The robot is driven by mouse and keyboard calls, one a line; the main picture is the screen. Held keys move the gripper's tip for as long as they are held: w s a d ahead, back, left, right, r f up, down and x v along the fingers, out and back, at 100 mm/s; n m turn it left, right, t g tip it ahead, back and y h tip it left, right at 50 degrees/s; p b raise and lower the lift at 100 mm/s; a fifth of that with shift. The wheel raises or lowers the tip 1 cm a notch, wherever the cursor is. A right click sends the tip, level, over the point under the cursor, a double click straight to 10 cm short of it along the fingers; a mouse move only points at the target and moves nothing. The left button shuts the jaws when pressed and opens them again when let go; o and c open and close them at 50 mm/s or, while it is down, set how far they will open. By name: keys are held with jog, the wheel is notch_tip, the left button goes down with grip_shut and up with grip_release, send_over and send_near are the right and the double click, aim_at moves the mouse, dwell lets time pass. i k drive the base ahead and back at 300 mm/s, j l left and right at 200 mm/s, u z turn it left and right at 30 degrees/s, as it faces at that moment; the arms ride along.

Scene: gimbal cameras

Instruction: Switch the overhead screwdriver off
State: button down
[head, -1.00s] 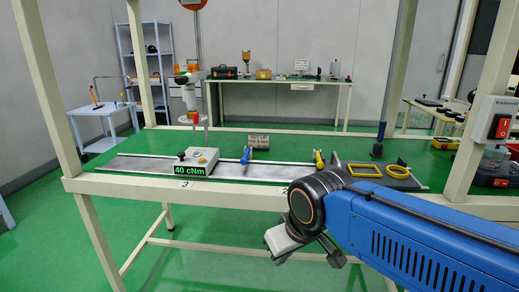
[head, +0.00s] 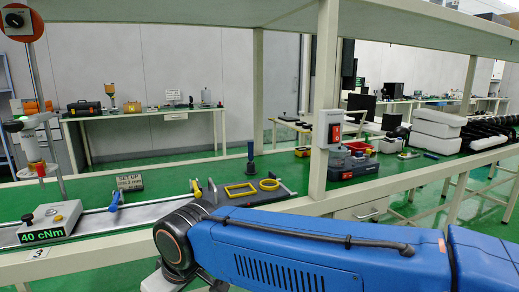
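A white switch box (head: 328,129) with a red rocker switch (head: 334,133) is fixed to the cream post (head: 324,95) of the bench frame, right of centre. The rocker's position is too small to read. My gripper (head: 165,281) is at the bottom edge, left of the switch box and lower, mostly cut off by the frame. Its fingers do not show clearly. My blue arm stretches across the lower right, in front of the bench.
A red-and-black case (head: 348,165) stands behind the post. An orange disc with a black knob (head: 17,21) is top left.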

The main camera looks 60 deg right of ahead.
aim_at(336, 130)
jog(key=z, duration=2.1)
